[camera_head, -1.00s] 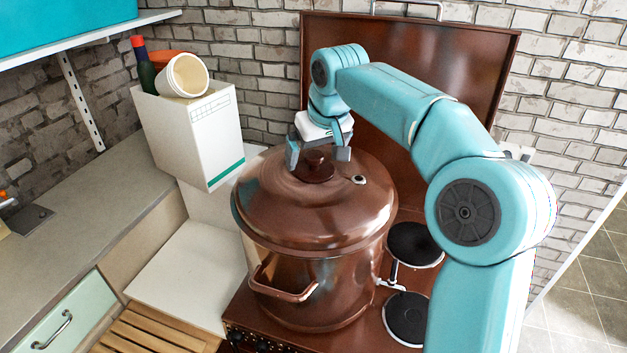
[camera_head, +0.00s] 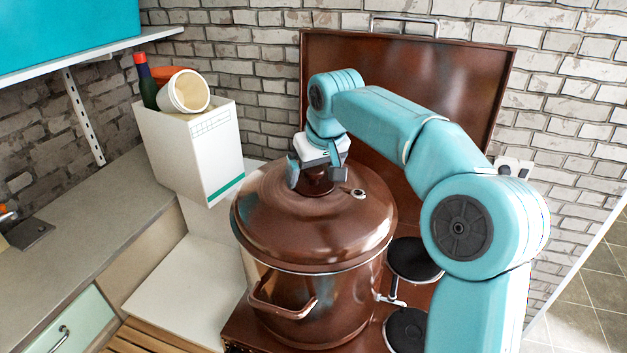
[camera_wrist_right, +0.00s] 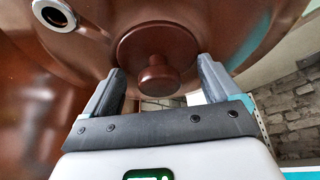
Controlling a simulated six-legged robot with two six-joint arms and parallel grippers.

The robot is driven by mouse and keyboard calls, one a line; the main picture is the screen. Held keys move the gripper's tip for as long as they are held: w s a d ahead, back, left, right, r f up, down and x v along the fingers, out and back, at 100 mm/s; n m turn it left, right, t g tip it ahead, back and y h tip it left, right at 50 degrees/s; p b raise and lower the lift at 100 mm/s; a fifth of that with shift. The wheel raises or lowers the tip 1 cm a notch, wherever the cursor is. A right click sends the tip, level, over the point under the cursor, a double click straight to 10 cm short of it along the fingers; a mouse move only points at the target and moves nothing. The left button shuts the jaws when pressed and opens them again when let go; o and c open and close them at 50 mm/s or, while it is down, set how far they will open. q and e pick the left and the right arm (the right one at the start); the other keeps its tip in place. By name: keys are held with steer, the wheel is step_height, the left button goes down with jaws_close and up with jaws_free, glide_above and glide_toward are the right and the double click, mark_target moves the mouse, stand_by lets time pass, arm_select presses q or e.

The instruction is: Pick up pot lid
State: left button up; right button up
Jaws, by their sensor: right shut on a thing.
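The pot lid (camera_head: 300,235) is a copper-brown dome with a round knob on top and a small metal-ringed vent. It rests on the large copper-brown pot (camera_head: 320,300); I see no clear gap between them. My right gripper (camera_head: 318,176) reaches down onto the knob from above and is shut on it. In the right wrist view, the knob (camera_wrist_right: 157,76) shows between the two grey fingers of the gripper (camera_wrist_right: 158,82), and the lid (camera_wrist_right: 210,30) fills the top. The exact finger contact is hard to see. My left gripper is not in view.
The pot stands on a brown stove with black burners (camera_head: 413,260) at right. The stove's raised cover (camera_head: 440,75) stands behind. A white box (camera_head: 190,150) with a tilted cup (camera_head: 188,92) and a bottle (camera_head: 145,80) is at left, under a shelf (camera_head: 100,50).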

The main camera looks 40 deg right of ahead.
step_height(320, 180, up, 10)
steer(key=shift+f, duration=0.1)
stand_by(0.4)
steer(key=shift+s, duration=0.1)
